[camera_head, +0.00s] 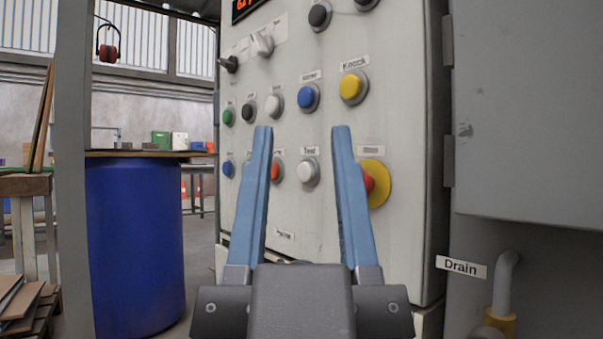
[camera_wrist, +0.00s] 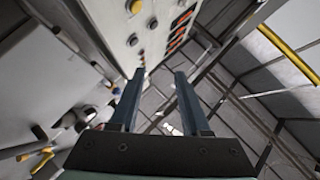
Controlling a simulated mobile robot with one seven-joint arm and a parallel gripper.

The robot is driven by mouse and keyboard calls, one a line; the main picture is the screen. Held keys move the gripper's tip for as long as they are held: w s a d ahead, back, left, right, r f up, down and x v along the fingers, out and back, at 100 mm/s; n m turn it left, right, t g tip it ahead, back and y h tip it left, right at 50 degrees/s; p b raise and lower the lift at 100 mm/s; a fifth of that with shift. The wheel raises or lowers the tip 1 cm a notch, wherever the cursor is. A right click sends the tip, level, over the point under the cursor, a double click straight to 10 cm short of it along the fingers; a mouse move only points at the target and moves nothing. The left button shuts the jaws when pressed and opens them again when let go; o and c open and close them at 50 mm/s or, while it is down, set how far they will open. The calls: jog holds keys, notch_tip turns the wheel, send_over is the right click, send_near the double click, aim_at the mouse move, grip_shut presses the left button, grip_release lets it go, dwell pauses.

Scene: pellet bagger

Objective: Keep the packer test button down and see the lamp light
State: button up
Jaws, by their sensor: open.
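The white button labelled "Test" (camera_head: 308,172) sits low on the grey control panel and shows between my two blue fingers in the head view. It stands out from the panel, and nothing is seen touching it. My gripper (camera_head: 302,130) is open and empty in front of the panel, one finger on each side of the button in the picture. It also shows open in the wrist view (camera_wrist: 160,73), with the panel (camera_wrist: 110,30) at upper left. I cannot tell which fitting is the lamp; none clearly glows.
A red mushroom button (camera_head: 368,183) on a yellow plate is partly behind my right finger. An orange-red fitting (camera_head: 276,171) is beside my left finger. Blue (camera_head: 307,97) and yellow (camera_head: 352,87) buttons are above. A blue drum (camera_head: 135,240) stands left; a "Drain" pipe (camera_head: 503,280) is right.

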grip_shut()
dwell(1.5)
